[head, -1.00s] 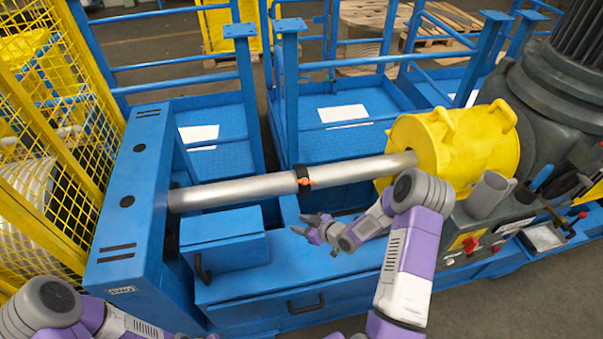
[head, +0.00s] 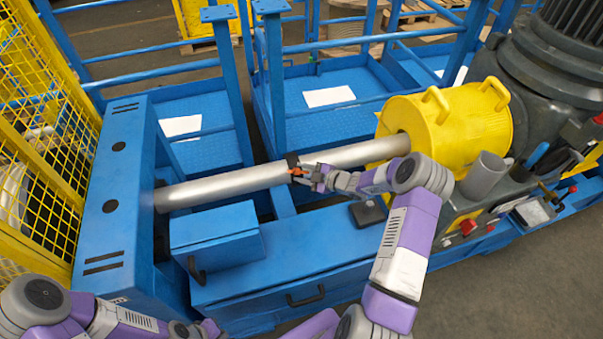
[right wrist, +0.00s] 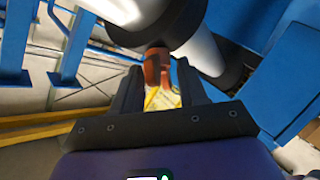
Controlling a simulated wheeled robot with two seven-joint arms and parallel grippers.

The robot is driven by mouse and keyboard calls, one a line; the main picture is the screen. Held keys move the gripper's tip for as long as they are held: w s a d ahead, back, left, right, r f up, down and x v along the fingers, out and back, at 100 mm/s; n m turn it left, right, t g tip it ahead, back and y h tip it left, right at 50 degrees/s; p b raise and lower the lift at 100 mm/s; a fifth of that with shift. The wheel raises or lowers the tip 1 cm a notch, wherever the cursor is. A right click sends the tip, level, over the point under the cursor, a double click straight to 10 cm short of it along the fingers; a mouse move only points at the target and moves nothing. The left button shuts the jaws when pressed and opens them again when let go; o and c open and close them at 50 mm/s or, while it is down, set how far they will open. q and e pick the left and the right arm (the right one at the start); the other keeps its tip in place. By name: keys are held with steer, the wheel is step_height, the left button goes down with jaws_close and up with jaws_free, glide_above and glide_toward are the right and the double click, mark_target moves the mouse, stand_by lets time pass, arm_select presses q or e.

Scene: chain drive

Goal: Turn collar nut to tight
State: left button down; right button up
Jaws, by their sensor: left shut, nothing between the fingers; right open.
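The collar nut (head: 292,160) is a black ring around a silver shaft (head: 225,186), with an orange tab (head: 297,172) sticking out on the near side. In the right wrist view the black collar (right wrist: 170,22) is at the top and its orange tab (right wrist: 156,66) points down between my fingertips. My right gripper (head: 309,176) is at the tab, just in front of the collar; it also shows in the right wrist view (right wrist: 158,80). Its fingers are apart, one on each side of the tab. Only links of my left arm show at lower left; its gripper cannot be made out.
The shaft runs from a blue housing (head: 113,190) to a yellow drum (head: 450,128). A blue box (head: 215,235) stands on the blue base below the shaft. A grey cup (head: 485,175) stands at right. Blue posts (head: 272,80) rise behind the shaft.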

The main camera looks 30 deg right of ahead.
steer(key=shift+w+a+f, duration=0.1)
steer(key=shift+w+a, duration=0.1)
steer(key=shift+w, duration=0.05)
